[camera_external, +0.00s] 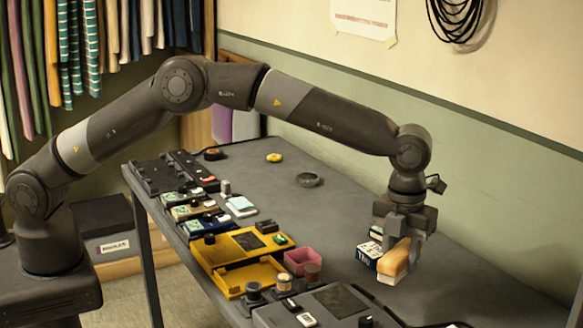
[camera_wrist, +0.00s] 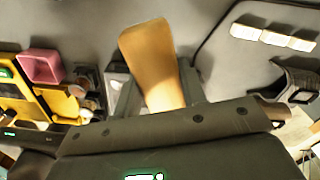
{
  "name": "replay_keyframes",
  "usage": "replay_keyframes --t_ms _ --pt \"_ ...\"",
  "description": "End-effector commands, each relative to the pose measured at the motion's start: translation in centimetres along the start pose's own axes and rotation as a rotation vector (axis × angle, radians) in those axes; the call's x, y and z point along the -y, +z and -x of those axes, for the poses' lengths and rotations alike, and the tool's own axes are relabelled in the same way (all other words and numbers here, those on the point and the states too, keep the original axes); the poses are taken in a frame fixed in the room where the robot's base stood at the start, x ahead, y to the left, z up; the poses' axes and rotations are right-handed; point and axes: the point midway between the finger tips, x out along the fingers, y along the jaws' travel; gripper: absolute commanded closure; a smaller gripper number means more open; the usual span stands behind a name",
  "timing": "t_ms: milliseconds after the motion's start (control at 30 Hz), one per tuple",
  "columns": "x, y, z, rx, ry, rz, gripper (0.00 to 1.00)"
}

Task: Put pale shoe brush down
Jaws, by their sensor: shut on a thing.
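The pale shoe brush (camera_external: 394,261) has a tan wooden back and a light underside. My gripper (camera_external: 402,238) is shut on it over the right part of the grey table (camera_external: 330,224). In the wrist view the brush's tan back (camera_wrist: 152,55) sticks out beyond my gripper (camera_wrist: 155,98). I cannot tell whether the brush touches the table. A dark box with white lettering (camera_external: 367,254) sits right beside the brush, to its left in the external view.
A pink bin (camera_external: 303,261) and a yellow tray (camera_external: 238,260) stand left of the brush. Small jars (camera_external: 285,281) stand near the front edge. A dark round dish (camera_external: 310,180) and a yellow disc (camera_external: 274,157) lie farther back. The table's middle is clear.

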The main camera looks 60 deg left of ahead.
Motion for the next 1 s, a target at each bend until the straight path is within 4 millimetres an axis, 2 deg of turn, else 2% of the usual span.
replay_keyframes --t_ms 33,200,400,567,800,1000 --pt "-0.2 1.4 -0.9 -0.001 0.002 0.005 0.87" --pt "-0.5 5.2 -3.2 0.000 0.001 0.004 0.87" --pt "-0.6 7.7 -4.7 0.000 -0.001 0.001 0.87" --pt "-0.6 8.2 -5.3 -0.001 0.000 0.000 0.87" --pt "-0.7 8.1 -8.6 -0.001 0.002 0.000 0.87" --pt "-0.6 8.2 -8.9 0.000 -0.001 0.000 0.87"
